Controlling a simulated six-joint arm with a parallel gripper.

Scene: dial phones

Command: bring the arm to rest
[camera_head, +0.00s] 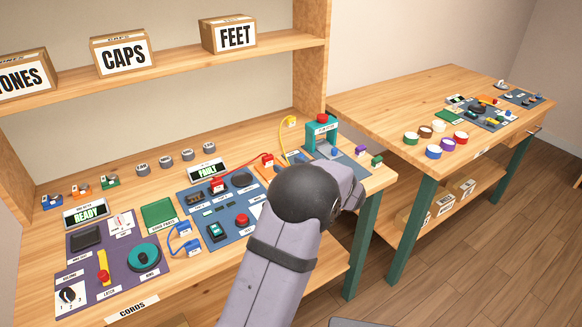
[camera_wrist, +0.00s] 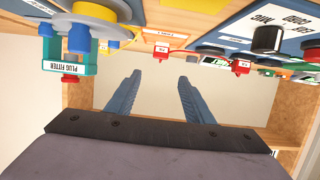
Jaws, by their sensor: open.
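My gripper (camera_wrist: 160,78) shows in the wrist view with its two blue-grey fingers apart and nothing between them. That view is upside down, with the workbench along its top. In the head view my arm (camera_head: 275,265) rises from the bottom edge to a dark round joint over the bench's front right part. The fingers are hidden there behind the joint and the wrist. The teal plug fitter (camera_head: 322,133) stands just beyond the wrist, and it also shows at the left of the wrist view (camera_wrist: 80,62). I see no contact between the fingers and anything.
A purple panel (camera_head: 80,262) reading READY and a blue panel (camera_head: 240,222) reading FAULT lie on the bench. A red-plugged cord (camera_head: 267,159) and a blue cord (camera_head: 182,245) lie there. A shelf (camera_head: 170,68) holds boxes. A second table (camera_head: 380,110) stands right.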

